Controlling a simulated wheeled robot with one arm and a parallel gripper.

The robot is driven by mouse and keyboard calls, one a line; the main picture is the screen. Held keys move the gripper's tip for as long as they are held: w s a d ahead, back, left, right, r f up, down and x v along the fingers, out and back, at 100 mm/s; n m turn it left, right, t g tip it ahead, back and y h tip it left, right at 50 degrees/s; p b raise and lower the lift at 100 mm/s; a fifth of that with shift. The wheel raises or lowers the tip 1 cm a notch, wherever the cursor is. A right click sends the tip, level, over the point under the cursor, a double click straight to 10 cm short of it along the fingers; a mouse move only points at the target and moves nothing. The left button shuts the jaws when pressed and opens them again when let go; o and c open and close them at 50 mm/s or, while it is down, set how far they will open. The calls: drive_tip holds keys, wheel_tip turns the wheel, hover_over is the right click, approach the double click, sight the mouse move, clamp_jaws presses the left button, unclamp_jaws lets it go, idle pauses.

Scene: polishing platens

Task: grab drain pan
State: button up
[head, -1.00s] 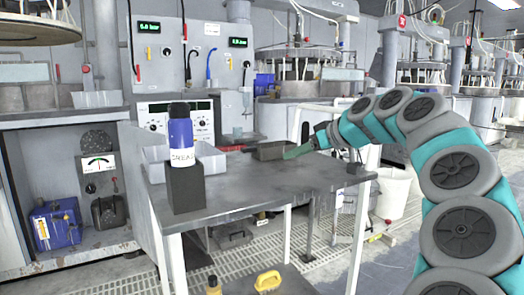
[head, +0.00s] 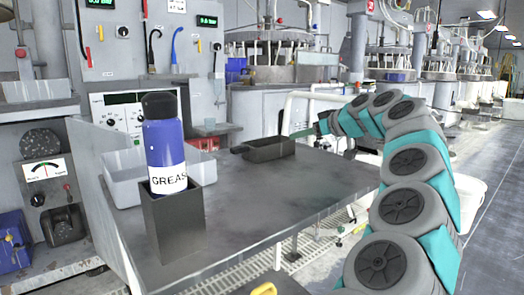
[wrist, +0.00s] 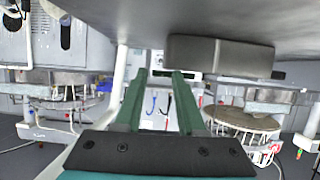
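The drain pan is probably the dark grey, shallow, open pan (head: 268,149) with a short handle or spout at its left end, lying on the grey table (head: 300,185). My gripper (head: 301,134) is at the pan's right end, near its far corner. In the wrist view, which looks upside down, the green fingers (wrist: 160,74) stand apart with nothing between them. The pan (wrist: 222,55) shows there beyond and beside the right fingertip. I cannot tell whether that finger touches it. The pan's inside is mostly hidden in both views.
A blue GREASE bottle (head: 163,150) stands in a dark square holder (head: 173,222) at the table's near left. A light grey bin (head: 122,178) is behind it. A control panel (head: 135,115) stands at the back left. The table's middle and right are clear.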

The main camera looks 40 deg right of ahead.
drive_tip(key=x, duration=0.6)
drive_tip(key=shift+a+r, duration=0.15)
drive_tip(key=shift+a, duration=0.2)
clamp_jaws()
